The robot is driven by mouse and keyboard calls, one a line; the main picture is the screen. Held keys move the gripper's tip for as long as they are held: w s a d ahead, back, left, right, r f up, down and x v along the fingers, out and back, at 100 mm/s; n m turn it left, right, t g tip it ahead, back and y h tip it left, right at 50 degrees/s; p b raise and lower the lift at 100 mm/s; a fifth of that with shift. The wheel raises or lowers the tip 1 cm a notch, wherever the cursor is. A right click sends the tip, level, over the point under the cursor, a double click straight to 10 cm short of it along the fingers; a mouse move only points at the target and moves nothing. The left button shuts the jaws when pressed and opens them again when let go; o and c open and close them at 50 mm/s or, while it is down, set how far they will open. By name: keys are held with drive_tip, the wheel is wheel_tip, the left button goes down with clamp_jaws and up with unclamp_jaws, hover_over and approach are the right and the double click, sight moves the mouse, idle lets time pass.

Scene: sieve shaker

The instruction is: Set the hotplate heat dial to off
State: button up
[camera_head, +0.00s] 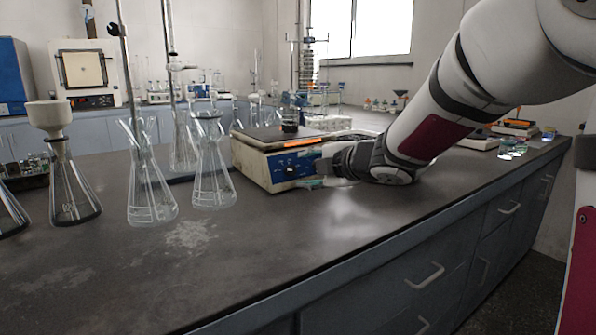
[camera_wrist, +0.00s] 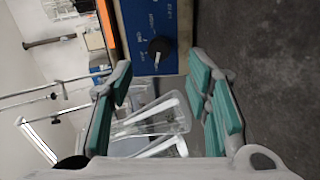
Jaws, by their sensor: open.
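The hotplate (camera_head: 253,158) stands on the dark bench, with a blue control panel on its front. The black heat dial (camera_head: 291,170) sits on that panel. In the wrist view the dial (camera_wrist: 158,46) is on the blue panel (camera_wrist: 140,19), at the upper middle, with white markings around it. My gripper (camera_head: 318,182) is just right of the dial in the head view. In the wrist view my gripper (camera_wrist: 163,82) is open, its green-padded fingers on both sides below the dial, with nothing between the tips. It looks apart from the dial.
Glass flasks (camera_head: 212,170) stand left of the hotplate, with a funnel flask (camera_head: 70,185) farther left. A small dark vessel (camera_head: 290,120) stands on the hotplate's top. The front of the bench (camera_head: 270,250) is clear.

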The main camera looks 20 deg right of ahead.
drive_tip(key=v, duration=0.5)
